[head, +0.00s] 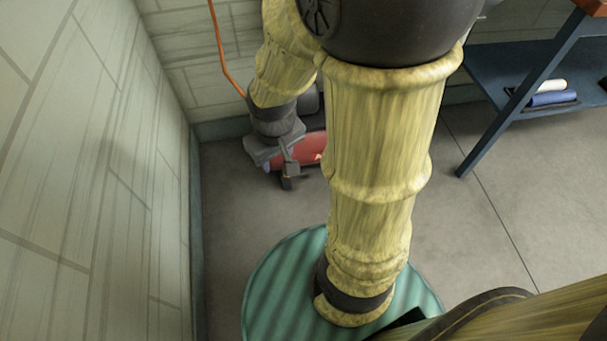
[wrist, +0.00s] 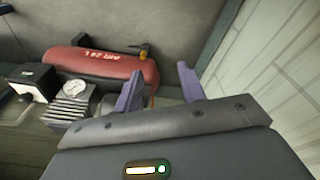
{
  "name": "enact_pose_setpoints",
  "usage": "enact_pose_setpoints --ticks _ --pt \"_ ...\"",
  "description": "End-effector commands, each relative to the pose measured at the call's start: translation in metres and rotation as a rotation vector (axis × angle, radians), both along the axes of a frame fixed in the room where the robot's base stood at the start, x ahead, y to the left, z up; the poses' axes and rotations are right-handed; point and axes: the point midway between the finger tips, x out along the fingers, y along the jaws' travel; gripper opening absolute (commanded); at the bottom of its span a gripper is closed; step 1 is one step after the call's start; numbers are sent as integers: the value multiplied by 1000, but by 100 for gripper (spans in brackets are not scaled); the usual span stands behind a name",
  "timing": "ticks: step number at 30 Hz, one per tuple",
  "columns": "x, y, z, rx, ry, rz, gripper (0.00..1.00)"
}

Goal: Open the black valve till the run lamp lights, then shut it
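A red tank (wrist: 105,66) with white lettering lies on the floor; it also shows behind my gripper in the head view (head: 311,149). A small dark and yellowish fitting (wrist: 144,49), perhaps the black valve, sits on top of the tank near its right end. My gripper (wrist: 158,85) is open and empty, its two purple fingers apart in front of the tank's right end and not visibly touching the fitting. A black box (wrist: 30,78) with a small pale green patch stands at the left. I cannot tell whether this patch is the run lamp or lit.
A round gauge (wrist: 74,87) and a grey finned block (wrist: 72,106) sit before the tank. A pale block wall (wrist: 280,75) rises close on the right. An orange hose (head: 219,48) hangs at the back wall. A blue shelf unit (head: 497,88) stands right; open floor lies between.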

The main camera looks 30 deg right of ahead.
Motion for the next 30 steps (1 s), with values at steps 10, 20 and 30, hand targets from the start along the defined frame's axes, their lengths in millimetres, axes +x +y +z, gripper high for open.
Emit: enact_pose_setpoints --ticks 10,20,30 --pt "15 0 -104 -198 376 600 40" --pt "31 -14 -200 -386 783 1193 40" --pt "57 -29 -297 -581 1269 1754 40"
